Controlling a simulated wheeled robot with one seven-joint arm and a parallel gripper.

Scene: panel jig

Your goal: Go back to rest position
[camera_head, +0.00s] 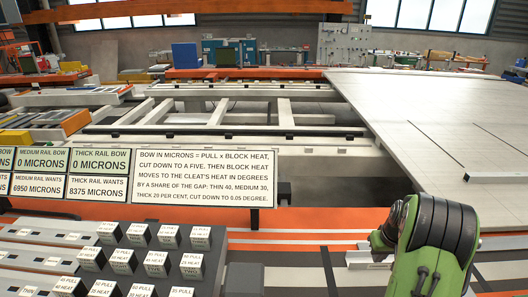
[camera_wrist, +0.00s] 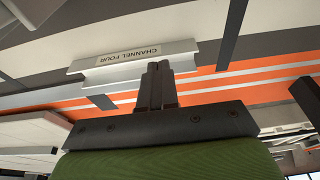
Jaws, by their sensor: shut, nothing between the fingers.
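My gripper (camera_wrist: 158,72) shows in the wrist view with its two dark fingers pressed together and nothing between them. A pale metal channel piece (camera_wrist: 110,71) labelled "CHANNEL FOUR" lies just beyond the fingertips and is partly covered by them. I cannot tell whether the fingers touch it. In the head view my green and black arm (camera_head: 440,235) is at the lower right, and my fingers are hidden there. A pale piece (camera_head: 362,259) shows just left of the arm.
Blocks marked with heat numbers (camera_head: 122,261) stand in rows at the lower left. Sign boards (camera_head: 204,177) stand behind them. A large pale panel (camera_head: 440,110) fills the right, beside an open frame (camera_head: 270,112). Orange and white stripes (camera_head: 310,240) run across the front.

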